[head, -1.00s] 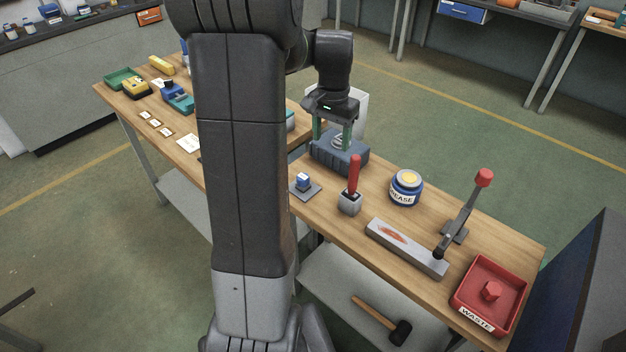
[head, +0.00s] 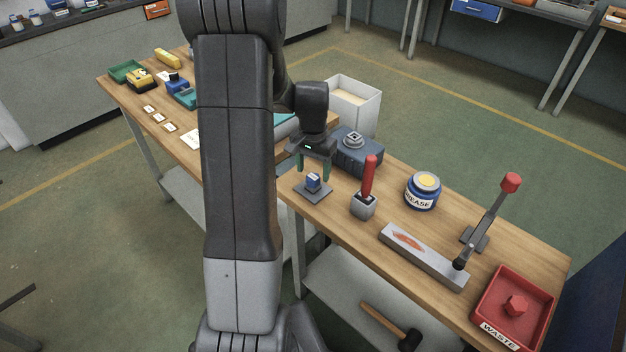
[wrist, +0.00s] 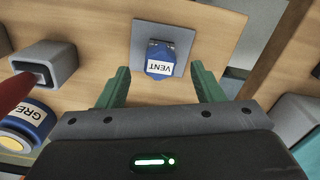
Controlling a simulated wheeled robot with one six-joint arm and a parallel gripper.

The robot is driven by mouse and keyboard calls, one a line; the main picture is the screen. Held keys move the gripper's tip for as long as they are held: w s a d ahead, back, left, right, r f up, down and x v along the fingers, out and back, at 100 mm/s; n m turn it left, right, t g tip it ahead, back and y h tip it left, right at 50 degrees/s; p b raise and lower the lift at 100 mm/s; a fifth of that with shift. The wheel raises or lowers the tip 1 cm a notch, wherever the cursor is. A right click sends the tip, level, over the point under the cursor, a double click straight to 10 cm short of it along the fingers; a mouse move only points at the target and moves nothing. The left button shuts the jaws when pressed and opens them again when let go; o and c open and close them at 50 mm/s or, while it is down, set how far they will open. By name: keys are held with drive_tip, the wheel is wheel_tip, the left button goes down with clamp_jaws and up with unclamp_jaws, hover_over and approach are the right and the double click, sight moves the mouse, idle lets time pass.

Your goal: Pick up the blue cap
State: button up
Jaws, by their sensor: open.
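The blue cap (head: 313,181) has a white label and sits on a small grey square plate (head: 313,194) on the wooden bench. In the wrist view the cap (wrist: 161,68) shows the label "VENT" and lies centred between and just beyond the fingertips. The grey plate (wrist: 180,38) shows around it. My gripper (head: 313,166) is open and empty, pointing down just behind and above the cap in the head view. Its green fingers (wrist: 160,82) stand apart on either side of the cap in the wrist view, not touching it.
A dark blue-grey block (head: 357,150) stands close behind my gripper. A red-handled tool in a grey holder (head: 365,200) and a grease jar (head: 422,190) stand to the right. Farther right are a grey bar (head: 425,255), a red-knobbed lever (head: 485,222) and a red waste tray (head: 513,305).

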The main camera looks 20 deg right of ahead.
drive_tip(key=shift+f, duration=1.4)
drive_tip(key=c, duration=1.1)
drive_tip(key=shift+r, duration=0.15)
